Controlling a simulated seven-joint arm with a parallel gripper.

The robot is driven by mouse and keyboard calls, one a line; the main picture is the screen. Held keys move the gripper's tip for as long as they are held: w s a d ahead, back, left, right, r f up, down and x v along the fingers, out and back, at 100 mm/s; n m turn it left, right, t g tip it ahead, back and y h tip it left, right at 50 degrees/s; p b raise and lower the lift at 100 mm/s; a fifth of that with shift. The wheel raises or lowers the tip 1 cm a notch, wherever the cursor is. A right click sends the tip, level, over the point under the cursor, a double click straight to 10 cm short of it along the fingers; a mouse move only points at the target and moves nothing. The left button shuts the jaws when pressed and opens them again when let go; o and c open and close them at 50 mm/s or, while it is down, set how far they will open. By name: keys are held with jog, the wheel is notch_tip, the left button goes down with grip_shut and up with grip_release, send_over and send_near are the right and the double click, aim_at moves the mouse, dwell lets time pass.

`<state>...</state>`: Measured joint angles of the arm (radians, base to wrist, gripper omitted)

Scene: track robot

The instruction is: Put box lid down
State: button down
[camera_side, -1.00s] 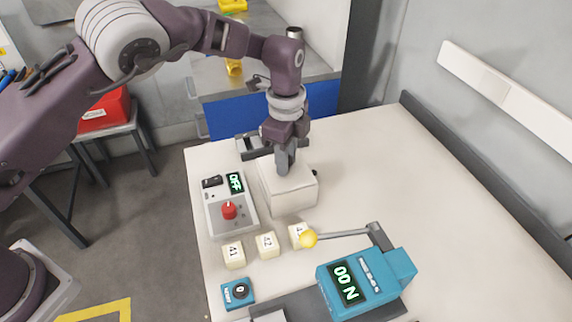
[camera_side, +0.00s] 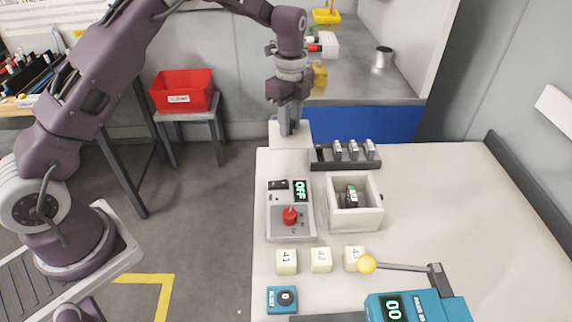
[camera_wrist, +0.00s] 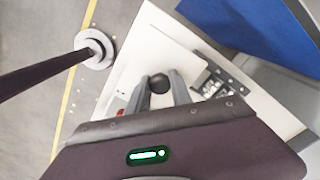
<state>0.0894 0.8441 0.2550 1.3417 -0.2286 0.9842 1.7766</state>
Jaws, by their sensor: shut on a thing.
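The cream box lid (camera_side: 280,138) is at the far left corner of the table, off the box. My gripper (camera_side: 289,131) points down and is shut on the lid's dark round knob (camera_wrist: 158,83). The wrist view shows the pale lid (camera_wrist: 168,50) spread out under the fingers. I cannot tell whether the lid touches the tabletop or hangs just above it. The box (camera_side: 358,222) stands open to the right and nearer, with a dark green-marked item (camera_side: 351,194) inside.
A dark rack (camera_side: 345,164) with several upright pieces stands right of the lid. A grey control panel (camera_side: 278,226) with a red knob stands in front. Cubes 41 (camera_side: 286,262), 42 (camera_side: 320,260) and 43 (camera_side: 353,258) sit nearer. The table's right side is clear.

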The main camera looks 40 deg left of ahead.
jog(key=a+f, duration=0.2)
jog(key=shift+s+f, duration=0.3)
notch_tip(320, 180, down, 8)
jog(key=shift+w, duration=0.1)
jog(key=shift+f, duration=0.1)
jog(key=c, duration=1.1)
grip_release()
jog(key=shift+c, duration=0.2)
notch_tip(320, 180, up, 12)
jog(key=shift+r, duration=0.2)
